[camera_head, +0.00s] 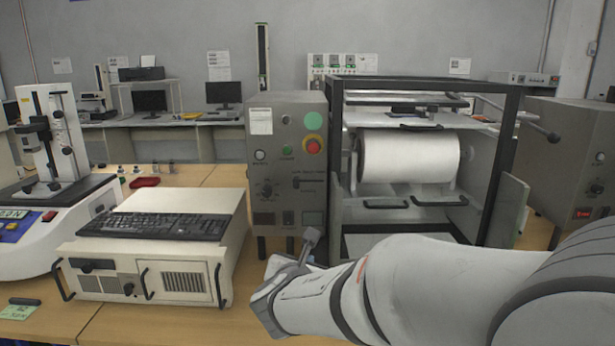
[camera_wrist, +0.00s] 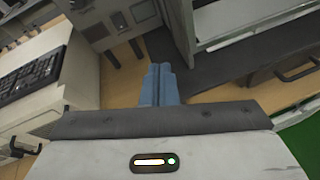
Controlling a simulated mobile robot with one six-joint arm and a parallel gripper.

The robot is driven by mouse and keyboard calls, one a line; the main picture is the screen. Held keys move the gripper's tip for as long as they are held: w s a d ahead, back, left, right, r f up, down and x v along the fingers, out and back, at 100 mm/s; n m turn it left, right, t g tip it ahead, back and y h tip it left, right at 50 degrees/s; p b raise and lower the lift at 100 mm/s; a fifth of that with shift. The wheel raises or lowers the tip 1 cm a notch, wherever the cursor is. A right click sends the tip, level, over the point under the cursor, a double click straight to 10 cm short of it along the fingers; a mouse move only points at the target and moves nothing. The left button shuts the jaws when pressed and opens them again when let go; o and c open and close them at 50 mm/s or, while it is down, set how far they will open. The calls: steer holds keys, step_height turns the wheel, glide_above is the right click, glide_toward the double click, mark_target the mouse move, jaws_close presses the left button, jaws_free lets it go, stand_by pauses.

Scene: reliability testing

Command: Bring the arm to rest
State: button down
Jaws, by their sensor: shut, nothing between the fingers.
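My arm (camera_head: 420,285) reaches in from the lower right in the head view, over the front of the wooden bench. My gripper (camera_head: 311,236) points up and away in front of the grey control box; its fingers are small there. In the wrist view the gripper (camera_wrist: 160,72) shows two blue-grey fingers side by side, pressed together with nothing between them.
A beige case (camera_head: 150,273) with a black keyboard (camera_head: 155,226) stands to the left. A grey control box (camera_head: 287,165) with a red button stands behind the gripper. An open dark-framed machine (camera_head: 335,150) holds a white drum (camera_head: 408,157). Its open door (camera_head: 507,212) juts out right.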

steer(key=s+d+r+m+g+h+p, duration=0.1)
steer(key=s+d+m+g+h+p, duration=0.2)
steer(key=s+d+m, duration=0.45)
steer(key=s+d+m+g+h+p, duration=0.15)
steer(key=s+d+m+g, duration=0.3)
steer(key=d+m, duration=0.55)
steer(key=s+a+r+m+g+y+p, duration=0.1)
steer(key=s+a+m+g+y+p, duration=0.1)
steer(key=s+m+g+y+p, duration=0.2)
steer(key=s+m+y, duration=0.3)
steer(key=s+m, duration=0.3)
steer(key=m, duration=0.4)
steer(key=shift+s+p, duration=0.35)
steer(key=shift+p, duration=0.05)
steer(key=shift+s, duration=0.15)
